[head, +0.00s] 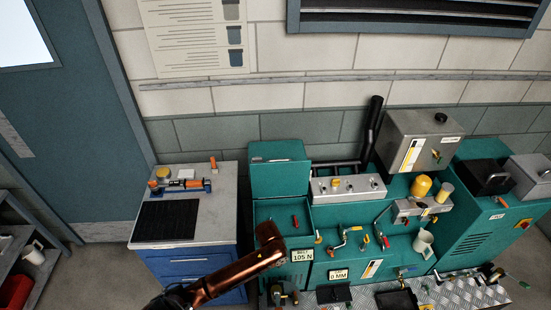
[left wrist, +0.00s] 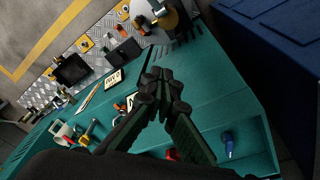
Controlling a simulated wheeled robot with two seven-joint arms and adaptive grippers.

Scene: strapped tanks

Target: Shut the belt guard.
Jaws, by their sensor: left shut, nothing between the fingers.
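A teal panel (head: 280,180), which I take for the belt guard, stands raised at the left end of the teal machine (head: 318,240). Below it is a teal housing with a small red handle (head: 295,221). My left arm comes in from the lower left, its copper links ending in front of this housing. In the head view its fingers cannot be made out. In the left wrist view my left gripper (left wrist: 160,78) is shut and empty, above the teal surface (left wrist: 215,85) beside the number plates (left wrist: 115,79). The raised panel is not clearly seen there. My right gripper is not in view.
A blue cabinet (head: 200,266) with a black mat (head: 166,220) stands left of the machine. A grey control box (head: 347,188), valves and a yellow cup (head: 421,186) crowd its middle. A metal tread plate (head: 452,292) lies in front.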

